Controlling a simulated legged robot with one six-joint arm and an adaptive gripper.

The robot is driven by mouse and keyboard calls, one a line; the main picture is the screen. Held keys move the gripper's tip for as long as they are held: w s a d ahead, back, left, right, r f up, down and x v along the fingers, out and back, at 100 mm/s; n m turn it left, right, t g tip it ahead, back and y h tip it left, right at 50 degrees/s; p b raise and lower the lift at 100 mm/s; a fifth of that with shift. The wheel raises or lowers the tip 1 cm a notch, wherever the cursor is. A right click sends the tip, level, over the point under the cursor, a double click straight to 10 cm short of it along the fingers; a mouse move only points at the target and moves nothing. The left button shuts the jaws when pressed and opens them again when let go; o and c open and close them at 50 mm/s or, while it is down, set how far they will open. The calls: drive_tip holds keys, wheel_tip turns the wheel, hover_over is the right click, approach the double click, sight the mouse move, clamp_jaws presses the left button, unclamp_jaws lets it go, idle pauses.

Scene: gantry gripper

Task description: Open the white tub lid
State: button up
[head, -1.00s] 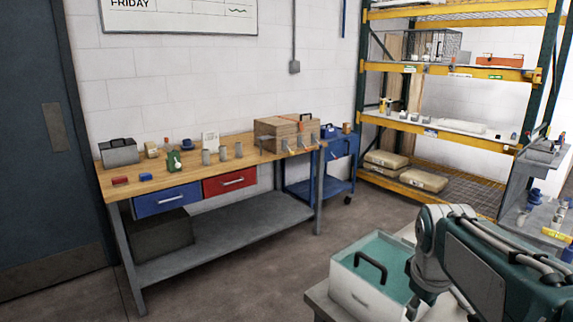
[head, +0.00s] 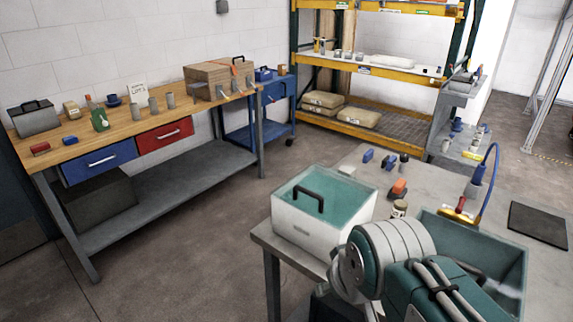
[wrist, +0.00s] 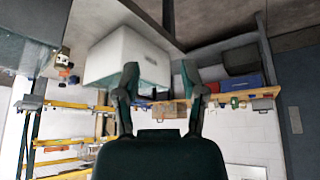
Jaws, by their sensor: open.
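The white tub (head: 298,222) stands at the near left corner of a grey table in the head view. Its flat teal lid (head: 342,190) is on, with a black bar handle (head: 308,196) on top. In the head view my arm covers the tub's right lower corner, and my gripper's fingers cannot be seen.
The grey table (head: 452,178) also holds a teal open bin (head: 500,244), an orange block (head: 398,189), blue pieces, a small jar (head: 399,208) and a black mat (head: 538,224). A wooden workbench (head: 120,118) and yellow shelving stand behind. Floor between workbench and table is clear.

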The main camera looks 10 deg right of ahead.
drive_tip(key=w+d+r+n, duration=0.1)
drive_tip(key=w+r+n, duration=0.4)
drive_tip(key=w, duration=0.7)
drive_tip(key=n+y, duration=0.1)
drive_tip(key=n, duration=0.1)
approach(307, 190)
drive_tip(key=shift+g, duration=0.4)
drive_tip(key=x, duration=0.9)
drive_tip(key=shift+w+r, duration=0.15)
drive_tip(key=shift+w, duration=0.1)
clamp_jaws()
